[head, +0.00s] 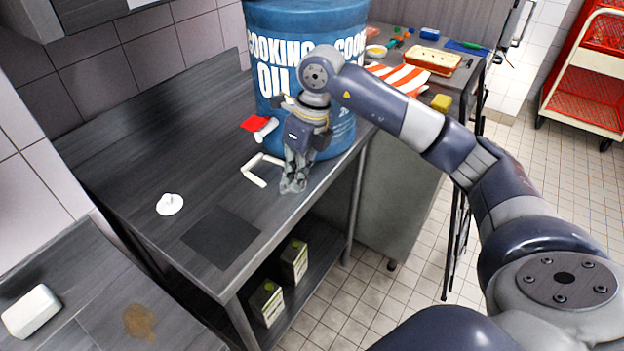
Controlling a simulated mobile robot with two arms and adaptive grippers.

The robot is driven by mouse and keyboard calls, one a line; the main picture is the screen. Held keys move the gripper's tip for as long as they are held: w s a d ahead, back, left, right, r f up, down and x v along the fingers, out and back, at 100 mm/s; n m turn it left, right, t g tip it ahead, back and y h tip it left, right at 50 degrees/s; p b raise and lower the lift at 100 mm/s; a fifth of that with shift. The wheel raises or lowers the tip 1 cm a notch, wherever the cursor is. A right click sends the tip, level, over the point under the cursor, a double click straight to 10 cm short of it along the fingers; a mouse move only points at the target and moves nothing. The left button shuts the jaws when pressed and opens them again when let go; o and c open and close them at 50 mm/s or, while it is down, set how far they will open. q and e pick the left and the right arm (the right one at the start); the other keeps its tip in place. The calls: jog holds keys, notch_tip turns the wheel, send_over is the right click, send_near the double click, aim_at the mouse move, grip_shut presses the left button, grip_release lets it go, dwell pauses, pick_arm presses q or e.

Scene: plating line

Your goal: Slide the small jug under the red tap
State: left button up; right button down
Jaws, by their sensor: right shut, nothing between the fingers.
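A blue cooking oil drum (340,125) stands on the dark worktop. Its white tap with a red handle (256,123) sticks out to the left. A white U-shaped bracket (253,178) lies on the worktop just below the tap. My right gripper (293,184) points down, shut, to the right of the bracket and in front of the drum. A pale, glassy shape shows around its fingertips; I cannot tell whether this is the small jug. No other jug is clear to see. My left gripper is out of view.
A dark square mat (221,238) and a white knobbed disc (170,204) lie on the worktop (130,165). Cartons (267,302) stand on the shelf below. The worktop left of the tap is clear.

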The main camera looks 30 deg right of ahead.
jog(key=s+d+r+g+h, duration=0.1)
jog(key=s+d+r+h, duration=0.1)
jog(key=d, duration=0.5)
jog(key=w+f+p, duration=0.1)
jog(key=f, duration=0.2)
jog(key=w+f+p, duration=0.1)
jog(key=f, duration=0.2)
jog(key=a+f+p, duration=0.1)
jog(key=f+p, duration=0.1)
jog(key=f, duration=0.1)
jog(key=shift+w+f, duration=0.35)
jog(key=shift+w, duration=0.05)
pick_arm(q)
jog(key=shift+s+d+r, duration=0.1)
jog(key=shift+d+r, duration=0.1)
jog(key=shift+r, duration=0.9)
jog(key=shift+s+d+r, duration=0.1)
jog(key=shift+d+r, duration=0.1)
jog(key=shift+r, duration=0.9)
pick_arm(e)
jog(key=shift+w+a+f, duration=0.1)
jog(key=shift+w+a, duration=0.05)
jog(key=shift+w, duration=0.25)
